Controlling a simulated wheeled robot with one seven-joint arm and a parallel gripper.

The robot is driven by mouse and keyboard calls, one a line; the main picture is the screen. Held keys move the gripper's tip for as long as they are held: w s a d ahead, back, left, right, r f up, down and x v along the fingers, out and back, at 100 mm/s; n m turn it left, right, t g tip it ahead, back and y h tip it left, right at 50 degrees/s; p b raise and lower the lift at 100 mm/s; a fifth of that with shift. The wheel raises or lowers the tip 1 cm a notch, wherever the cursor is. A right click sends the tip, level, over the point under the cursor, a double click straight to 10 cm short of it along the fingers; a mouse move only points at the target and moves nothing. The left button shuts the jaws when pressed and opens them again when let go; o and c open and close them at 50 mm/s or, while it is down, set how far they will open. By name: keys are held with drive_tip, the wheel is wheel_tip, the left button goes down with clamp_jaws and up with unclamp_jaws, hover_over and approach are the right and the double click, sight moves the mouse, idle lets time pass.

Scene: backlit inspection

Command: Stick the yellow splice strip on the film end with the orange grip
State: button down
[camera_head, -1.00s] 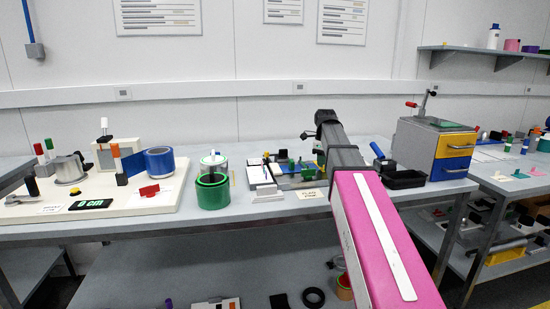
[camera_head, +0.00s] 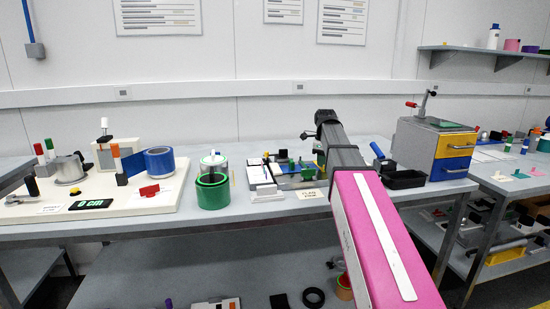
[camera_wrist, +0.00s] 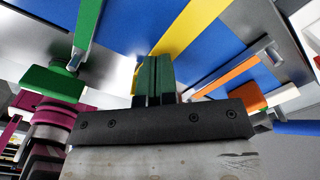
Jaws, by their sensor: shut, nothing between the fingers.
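In the wrist view, my gripper (camera_wrist: 155,78) shows as two dark green fingers pressed together with nothing between them. A yellow strip (camera_wrist: 195,25) runs diagonally over a blue surface just beyond the fingertips. From this angle I cannot tell whether the fingers touch it. An orange bar (camera_wrist: 240,68) lies to the right, and an orange block (camera_wrist: 238,104) sits below it, which may be the orange grip. In the head view, my arm's dark wrist stands over the small blue splicing board (camera_head: 283,168). My fingers are hidden there, and the film ends are too small to make out.
In the wrist view, a green bar (camera_wrist: 88,22) and green block (camera_wrist: 50,82) are close on the left. In the head view, a green cylinder (camera_head: 212,194) stands left of the board. A black tray (camera_head: 405,180) and a drawer box (camera_head: 432,150) stand on the right.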

drive_tip(key=shift+f, duration=0.3)
idle(0.6)
drive_tip(key=shift+r, duration=2)
drive_tip(key=shift+r, duration=0.15)
